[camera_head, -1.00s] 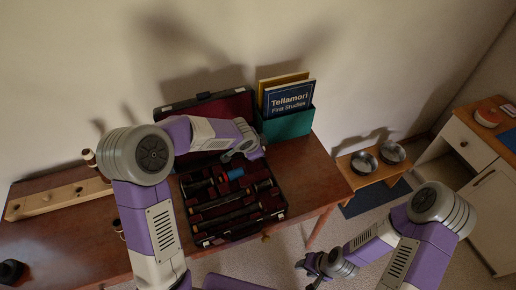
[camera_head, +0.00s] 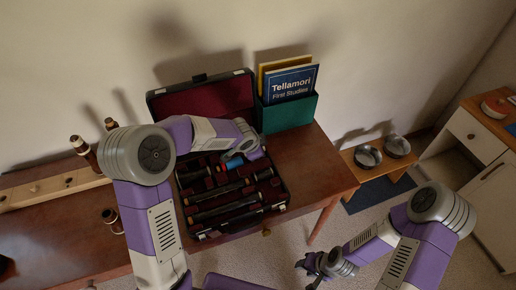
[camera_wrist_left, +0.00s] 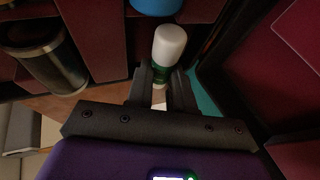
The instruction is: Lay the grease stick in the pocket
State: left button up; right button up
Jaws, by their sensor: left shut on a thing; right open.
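The grease stick (camera_wrist_left: 168,46), with a white cap and a green body, stands between the fingers of my left gripper (camera_wrist_left: 161,88) in the left wrist view. The gripper is shut on it. In the head view my left gripper (camera_head: 250,153) is over the back right part of the open instrument case (camera_head: 284,207), with a dark red lining. The stick cannot be made out there. I cannot tell which compartment is the pocket. My right gripper (camera_head: 311,267) is open and empty, low over the floor, right of the table.
A blue item (camera_head: 234,162) lies in the case beside my left gripper, among dark instrument joints (camera_head: 225,210). A green book box (camera_head: 290,113) stands right of the raised lid (camera_head: 205,100). A wooden peg rack (camera_head: 55,188) is at left. The table's right end is clear.

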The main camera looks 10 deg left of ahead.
pick_arm(q)
jog(key=o, duration=0.9)
jog(key=shift+c, duration=0.2)
jog(key=d+p+v, duration=0.1)
jog(key=p+v, duration=0.1)
jog(key=v, duration=0.5)
jog(key=shift+s+a+r+p, duration=0.15)
jog(key=shift+a+r+p, duration=0.15)
jog(key=shift+a, duration=0.25)
jog(key=shift+f, duration=0.1)
